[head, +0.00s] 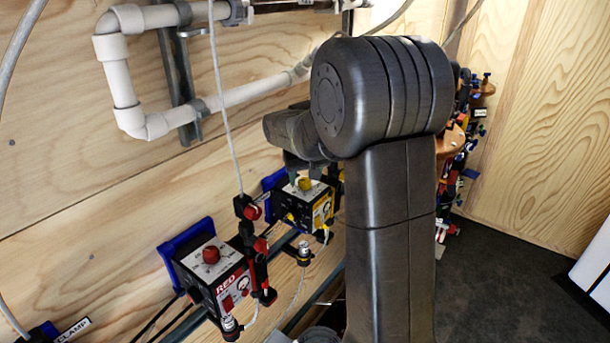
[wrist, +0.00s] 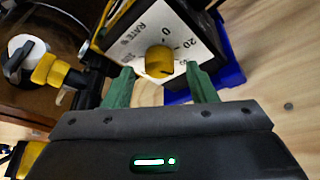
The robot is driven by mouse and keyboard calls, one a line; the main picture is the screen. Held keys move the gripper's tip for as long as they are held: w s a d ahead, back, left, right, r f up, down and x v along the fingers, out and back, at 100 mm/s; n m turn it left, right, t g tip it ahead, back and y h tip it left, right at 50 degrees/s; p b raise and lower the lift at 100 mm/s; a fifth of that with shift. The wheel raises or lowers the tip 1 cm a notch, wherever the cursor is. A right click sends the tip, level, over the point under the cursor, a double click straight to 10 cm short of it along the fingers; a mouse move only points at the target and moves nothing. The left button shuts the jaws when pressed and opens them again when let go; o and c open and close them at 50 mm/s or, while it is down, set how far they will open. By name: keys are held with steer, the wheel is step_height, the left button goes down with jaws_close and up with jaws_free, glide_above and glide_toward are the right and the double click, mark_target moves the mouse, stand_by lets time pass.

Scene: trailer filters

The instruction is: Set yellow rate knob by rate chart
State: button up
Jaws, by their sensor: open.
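The yellow rate knob (wrist: 159,61) sits on a white dial plate (wrist: 185,22) marked RATE %, with 0 and 20 readable. My gripper (wrist: 160,76) is open in the wrist view. Its two green fingers are apart, one on each side just below the knob, and hold nothing. I cannot tell whether they touch the dial plate. In the head view the yellow knob (head: 304,183) tops the yellow and black box (head: 305,205), with my gripper (head: 292,172) close by it, partly hidden by my arm. I see no rate chart.
A box marked RED (head: 220,285) with a red knob (head: 211,254) stands left of the yellow one. A red and black fitting (head: 252,240) hangs on a grey cable between them. White pipe (head: 118,70) runs along the wooden wall. An orange rack (head: 452,140) stands behind my arm.

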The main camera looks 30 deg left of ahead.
steer(key=shift+f, duration=0.55)
steer(key=shift+w, duration=0.1)
steer(key=c, duration=1)
